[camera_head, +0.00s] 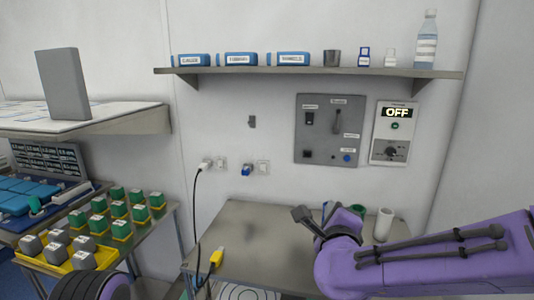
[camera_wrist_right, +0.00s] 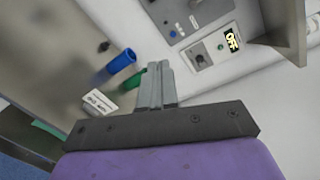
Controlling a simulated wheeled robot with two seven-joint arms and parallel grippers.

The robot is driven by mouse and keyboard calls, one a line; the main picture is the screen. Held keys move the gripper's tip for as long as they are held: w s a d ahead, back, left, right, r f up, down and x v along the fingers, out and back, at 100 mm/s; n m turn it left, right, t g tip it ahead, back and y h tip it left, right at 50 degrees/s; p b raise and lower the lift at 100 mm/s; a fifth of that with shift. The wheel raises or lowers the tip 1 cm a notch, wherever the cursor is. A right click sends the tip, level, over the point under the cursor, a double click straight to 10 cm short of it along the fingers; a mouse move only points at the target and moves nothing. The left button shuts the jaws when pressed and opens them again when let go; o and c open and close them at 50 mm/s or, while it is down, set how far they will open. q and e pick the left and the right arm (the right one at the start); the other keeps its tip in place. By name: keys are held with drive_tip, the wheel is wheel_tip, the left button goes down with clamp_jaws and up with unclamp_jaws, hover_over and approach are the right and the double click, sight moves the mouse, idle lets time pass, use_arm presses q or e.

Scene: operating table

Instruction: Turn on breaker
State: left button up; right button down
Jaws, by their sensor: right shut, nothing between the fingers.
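A grey breaker panel (camera_head: 323,145) with a dark vertical lever, small switches and a blue button is on the back wall. My right gripper (camera_wrist_right: 159,66) is shut and empty, apart from both. In the head view its fingers are hard to make out behind the purple wrist, below the panel. My left gripper is out of view.
A shelf (camera_head: 310,72) with boxes, a cup and a bottle juts out above the panel. A metal table (camera_head: 245,230) stands below, with a white cylinder (camera_head: 384,225) and a green one (camera_head: 357,210). Trays of blocks are at left. A black cable (camera_head: 196,200) hangs from a wall socket.

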drive_tip(key=s+d+f+n+g, duration=0.35)
drive_tip(key=f+n, duration=0.25)
drive_tip(key=f, duration=0.8)
drive_tip(key=s+d+f+n+g, duration=0.2)
drive_tip(key=s+d+f+n, duration=0.35)
drive_tip(key=f, duration=0.75)
drive_tip(key=s+d+f+n+g, duration=0.3)
drive_tip(key=s+f+g, duration=0.1)
drive_tip(key=s+f, duration=0.6)
drive_tip(key=s+d+f+n+g, duration=0.3)
drive_tip(key=s+f, duration=0.7)
drive_tip(key=s, duration=0.6)
drive_tip(key=shift+s+d+n+g, duration=0.15)
drive_tip(key=shift+d+n+g, duration=0.25)
drive_tip(key=shift+g, duration=0.15)
drive_tip(key=shift+f, duration=0.1)
